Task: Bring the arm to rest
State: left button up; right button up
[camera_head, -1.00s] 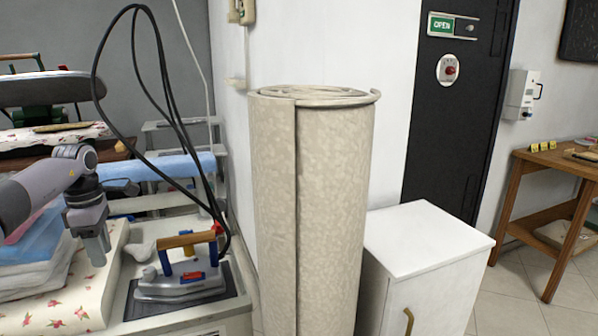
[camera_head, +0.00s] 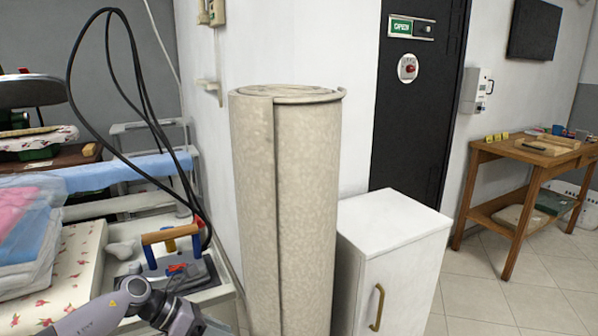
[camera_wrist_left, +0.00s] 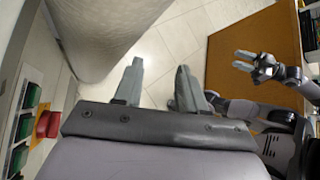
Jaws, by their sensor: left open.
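My left arm comes in at the lower left of the head view, low in front of the ironing station; its fingertips are out of that picture. In the left wrist view my left gripper (camera_wrist_left: 155,88) is open and empty, its two fingers apart over the tiled floor. My right gripper (camera_wrist_left: 258,65) also shows in the left wrist view, at the right, with its fingers spread and nothing visible between them. It is not in the head view.
A tall rolled carpet (camera_head: 285,210) stands beside the ironing station, with a steam iron (camera_head: 170,262) on it. A white cabinet (camera_head: 395,250) is right of the roll. A red button (camera_wrist_left: 48,124) is close to the left gripper. A wooden table (camera_head: 525,155) stands farther right.

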pick_arm(q)
jog(key=s+d+n+t+h, duration=0.5)
jog(key=s+d+n+t, duration=0.25)
jog(key=d+n, duration=0.6)
jog(key=s+a+f+n+y, duration=0.6)
jog(key=s+a+n, duration=0.2)
jog(key=n, duration=0.7)
jog(key=s+a+f+n+y+p, duration=0.1)
jog(key=s+a+f+n+y, duration=0.5)
jog(key=n, duration=0.9)
jog(key=s+a+t+y, duration=0.1)
jog(key=s+a, duration=0.2)
jog(key=s, duration=0.2)
jog(key=shift+f, duration=0.2)
jog(key=shift+n, duration=0.25)
